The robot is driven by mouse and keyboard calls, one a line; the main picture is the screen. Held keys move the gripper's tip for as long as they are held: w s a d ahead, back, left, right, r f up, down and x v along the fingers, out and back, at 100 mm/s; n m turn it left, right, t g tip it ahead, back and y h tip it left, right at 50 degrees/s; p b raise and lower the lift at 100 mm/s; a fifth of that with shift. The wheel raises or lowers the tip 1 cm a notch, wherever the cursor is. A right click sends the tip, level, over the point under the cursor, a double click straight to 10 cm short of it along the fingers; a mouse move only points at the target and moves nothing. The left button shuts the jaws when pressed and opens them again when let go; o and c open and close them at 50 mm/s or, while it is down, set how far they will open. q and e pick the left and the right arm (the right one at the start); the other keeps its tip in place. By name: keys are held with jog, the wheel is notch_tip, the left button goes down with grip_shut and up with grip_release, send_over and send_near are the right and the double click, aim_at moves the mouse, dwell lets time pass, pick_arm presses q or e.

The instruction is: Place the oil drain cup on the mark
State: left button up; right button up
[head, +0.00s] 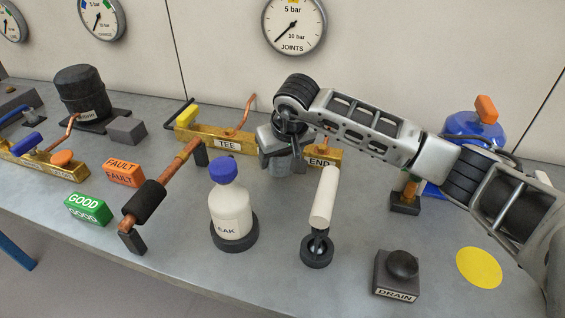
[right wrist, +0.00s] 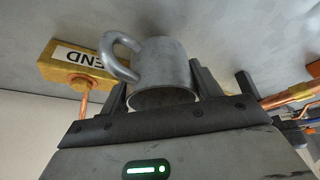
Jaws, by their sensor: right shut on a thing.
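The oil drain cup is a grey metal mug (right wrist: 163,72) with a loop handle on its left side in the right wrist view. In the head view the cup (head: 279,166) is partly hidden below my right gripper (head: 281,150), by the END block. My right gripper is shut on the cup, its fingers on either side of it. I cannot tell whether its base touches the bench. The mark, a flat yellow disc (head: 479,267), lies bare at the bench's right front. My left gripper is not in view.
The black DRAIN button block (head: 396,275) stands just left of the disc. A white roller-like tool in a black ring (head: 323,200) and the LEAK bottle (head: 230,205) stand in front of the cup. The brass END block (head: 322,157) is close beside it. A blue vessel (head: 470,128) stands behind my right arm.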

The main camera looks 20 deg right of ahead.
aim_at(281, 165)
jog(key=shift+f, duration=1.55)
jog(key=o, duration=1)
